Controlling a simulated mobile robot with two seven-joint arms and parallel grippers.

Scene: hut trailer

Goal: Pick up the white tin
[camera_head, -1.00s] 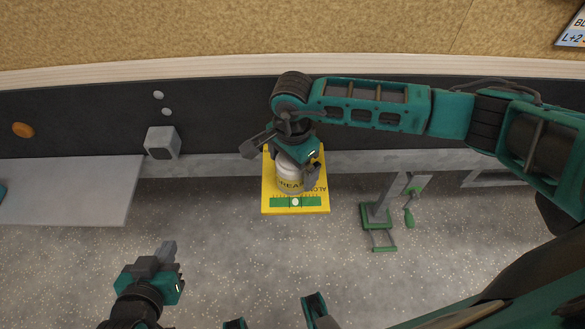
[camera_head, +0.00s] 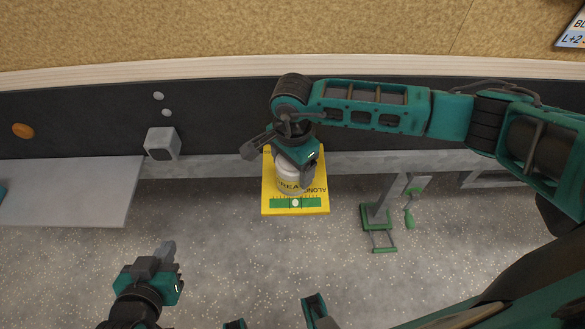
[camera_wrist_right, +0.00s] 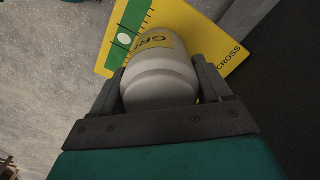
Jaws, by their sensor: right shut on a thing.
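The white tin (camera_head: 290,180) has a yellow label with dark lettering. In the head view it is in front of the yellow board and partly hidden by my right gripper (camera_head: 293,172). In the right wrist view the white tin (camera_wrist_right: 160,78) sits between the two fingers of my right gripper (camera_wrist_right: 160,88), which is shut on it. I cannot tell whether the tin touches the board. My left gripper (camera_head: 168,256) is low at the left, well away from the tin, and its finger gap is not clear.
The yellow board (camera_head: 320,203) has a green strip. A green and grey stand (camera_head: 377,215) is to its right. A grey shelf (camera_head: 75,190) is at the left, with a small grey box (camera_head: 162,143) beside it. Speckled floor is open between.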

